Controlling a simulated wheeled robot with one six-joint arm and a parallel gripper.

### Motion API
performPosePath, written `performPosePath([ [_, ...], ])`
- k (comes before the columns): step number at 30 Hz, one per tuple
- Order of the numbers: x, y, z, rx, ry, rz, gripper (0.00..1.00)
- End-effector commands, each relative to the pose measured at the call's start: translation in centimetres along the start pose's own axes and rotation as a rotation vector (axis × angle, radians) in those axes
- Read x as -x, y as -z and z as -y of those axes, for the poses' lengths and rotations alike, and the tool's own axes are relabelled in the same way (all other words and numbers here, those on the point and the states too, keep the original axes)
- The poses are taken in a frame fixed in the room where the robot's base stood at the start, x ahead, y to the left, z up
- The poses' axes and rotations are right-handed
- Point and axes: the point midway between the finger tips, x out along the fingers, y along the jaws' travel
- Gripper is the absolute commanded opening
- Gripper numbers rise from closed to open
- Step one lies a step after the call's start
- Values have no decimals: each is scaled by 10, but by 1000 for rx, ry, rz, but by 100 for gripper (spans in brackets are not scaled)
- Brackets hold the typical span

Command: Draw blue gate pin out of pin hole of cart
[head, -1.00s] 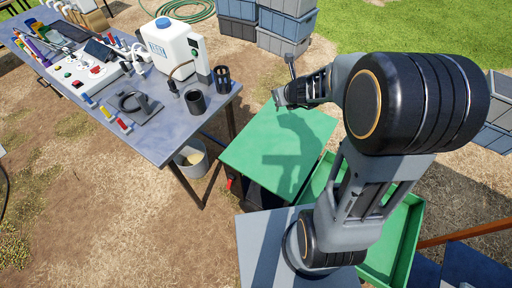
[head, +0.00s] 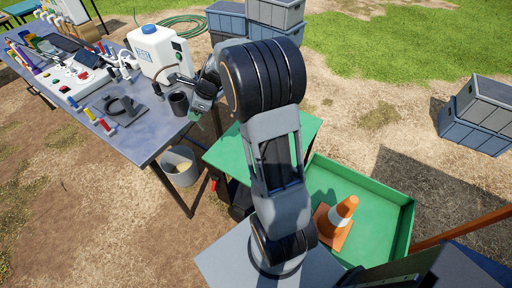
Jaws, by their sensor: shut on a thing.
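My gripper (head: 200,103) is at the end of my bent arm, near the right end of the grey workbench (head: 125,115), beside a black cup (head: 178,102). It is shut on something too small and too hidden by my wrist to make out. A green flat top (head: 225,155) and a green open tray (head: 375,215) stand beside my arm's base; I cannot tell whether they belong to the cart. I cannot make out the blue gate pin or the pin hole; my arm covers part of the green top.
A white tank (head: 157,52) with a blue cap and several tools crowd the workbench. A bucket (head: 181,168) stands under its end. An orange cone (head: 338,215) sits in the tray. Grey crates (head: 478,112) stand on the right, others (head: 275,15) at the back.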

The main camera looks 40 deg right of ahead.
Motion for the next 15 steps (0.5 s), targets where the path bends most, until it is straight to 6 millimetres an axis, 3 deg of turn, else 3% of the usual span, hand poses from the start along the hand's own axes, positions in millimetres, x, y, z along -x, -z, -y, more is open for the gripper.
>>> performPosePath([
  [1,-14,12,6,101,-59,-45,6],
  [3,-21,23,12,278,-149,-120,6],
  [9,-32,56,22,823,-332,-324,6],
  [15,-40,91,29,1345,-388,-461,6],
])
